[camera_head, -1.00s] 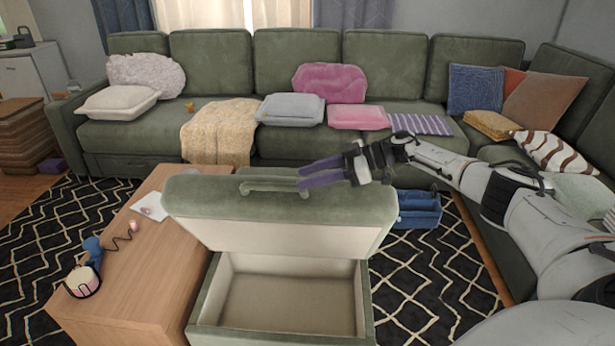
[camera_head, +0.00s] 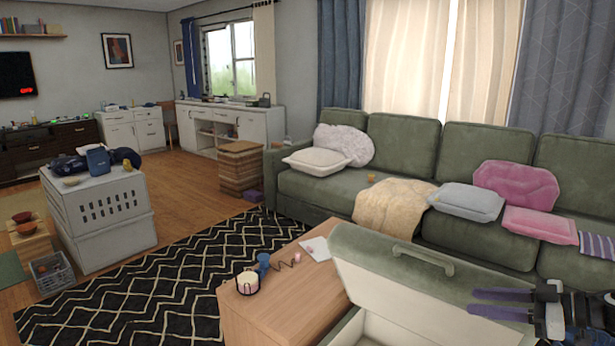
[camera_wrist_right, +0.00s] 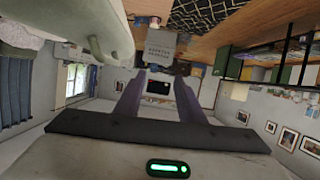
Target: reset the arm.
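My right gripper (camera_head: 474,301) is at the lower right of the head view, beside the raised lid (camera_head: 400,268) of a green storage ottoman. Its two purple fingers point left and stand apart with nothing between them. The right wrist view also shows the fingers of the right gripper (camera_wrist_right: 159,88) apart and empty. Most of the right arm is cut off by the head view's edge. My left gripper is in neither view.
A wooden table (camera_head: 290,284) with a mug-like item stands left of the ottoman. A green sofa (camera_head: 330,189) with cushions runs behind. A white crate-like cabinet (camera_head: 97,205) stands at left. The black patterned rug (camera_head: 180,285) has open floor.

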